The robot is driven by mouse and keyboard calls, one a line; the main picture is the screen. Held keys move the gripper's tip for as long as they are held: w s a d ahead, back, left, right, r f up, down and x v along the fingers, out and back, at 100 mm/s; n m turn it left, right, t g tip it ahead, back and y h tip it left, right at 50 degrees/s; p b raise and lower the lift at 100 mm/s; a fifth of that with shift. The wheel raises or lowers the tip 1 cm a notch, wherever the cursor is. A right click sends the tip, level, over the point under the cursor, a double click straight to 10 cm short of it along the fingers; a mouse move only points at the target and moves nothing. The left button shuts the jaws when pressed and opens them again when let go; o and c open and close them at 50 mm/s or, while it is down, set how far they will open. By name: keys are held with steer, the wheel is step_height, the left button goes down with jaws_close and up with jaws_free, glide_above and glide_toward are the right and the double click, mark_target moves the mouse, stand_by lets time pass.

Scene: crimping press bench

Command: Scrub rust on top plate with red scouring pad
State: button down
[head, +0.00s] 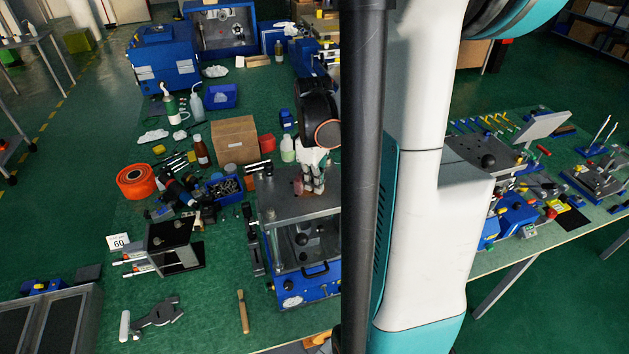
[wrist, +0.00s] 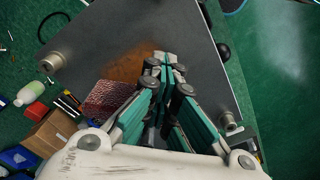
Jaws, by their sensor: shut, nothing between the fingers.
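The press's grey top plate (head: 283,207) is left of the dark column in the head view and fills much of the wrist view (wrist: 95,38). A brown rust patch (wrist: 126,68) marks the plate near my fingertips. The red scouring pad (wrist: 106,97) lies at the plate's edge area, left of my fingers in the wrist view, partly hidden by my gripper; it also shows in the head view (head: 298,187). My gripper (wrist: 166,60) is shut and empty, pointing down over the plate beside the pad. Whether the fingertips touch the plate I cannot tell.
A cardboard box (head: 235,140), a red container (head: 267,143) and a pale bottle (head: 287,150) stand behind the press. Cylindrical posts (wrist: 51,62) rise at the plate's corners. An orange tape roll (head: 137,181) and a hammer-like tool (head: 152,317) lie left.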

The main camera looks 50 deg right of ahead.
steer(key=c, duration=2.2)
jaws_free()
steer(key=shift+c, duration=0.2)
steer(key=shift+r, duration=0.4)
jaws_close()
steer(key=shift+f+b, duration=0.75)
steer(key=shift+f, duration=0.3)
steer(key=shift+a, duration=0.15)
